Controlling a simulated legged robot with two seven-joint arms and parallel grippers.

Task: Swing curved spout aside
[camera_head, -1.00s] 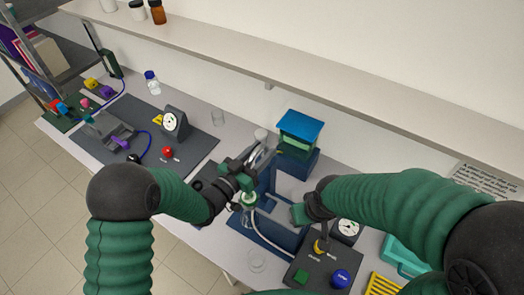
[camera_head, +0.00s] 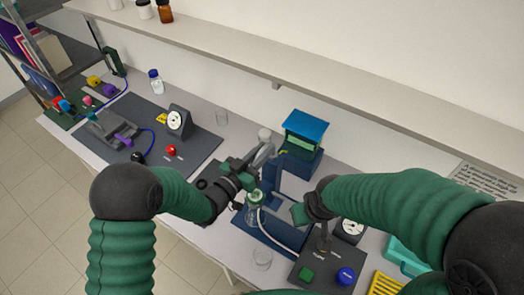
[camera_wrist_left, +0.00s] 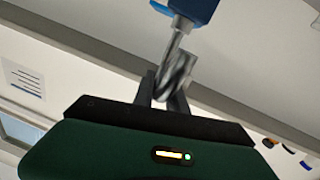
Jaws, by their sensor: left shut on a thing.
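The curved spout is a shiny metal tube (camera_wrist_left: 178,60) in the left wrist view. It runs down from a blue block (camera_wrist_left: 196,8) to between my left fingers. My left gripper (camera_head: 264,154) is shut on the spout beside the blue stand (camera_head: 270,185) in the head view. The gripper hides most of the spout there. A glass flask with a green collar (camera_head: 254,199) stands below the gripper. My right gripper (camera_head: 303,214) is right of the stand, above the dark control box; its jaws are too small to read.
A blue-topped box (camera_head: 305,126) stands just behind the left gripper. The control box (camera_head: 318,268) carries green and blue knobs. A shelf (camera_head: 300,87) runs along the wall behind.

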